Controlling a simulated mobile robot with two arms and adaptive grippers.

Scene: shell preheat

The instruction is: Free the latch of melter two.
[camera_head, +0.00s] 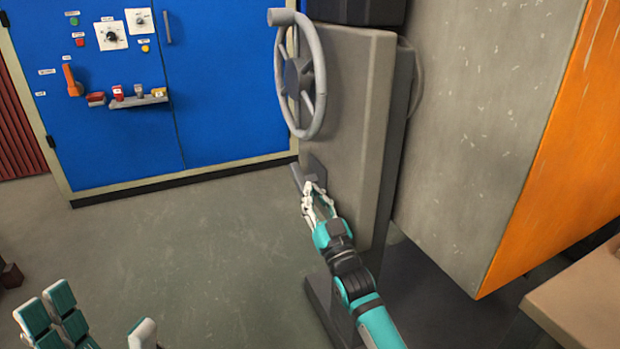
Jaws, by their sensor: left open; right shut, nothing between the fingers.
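A small grey latch lever (297,176) sticks out from a dark plate low on the grey panel (350,120). I take it for the latch; no label naming melter two is readable. My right gripper (309,188) is at the lever, its fingers shut with nothing between them. They overlap the lever's lower part in the view, and I cannot tell whether they touch it. My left gripper (108,325) is open and empty at the bottom left, over the floor, far from the panel and partly cut off by the frame.
A grey handwheel (302,80) stands out from the panel above the latch. A blue cabinet (215,75) with switches, tags and an orange handle (71,79) is at the back left. A large grey and orange block (480,110) is on the right. The floor (190,250) between is clear.

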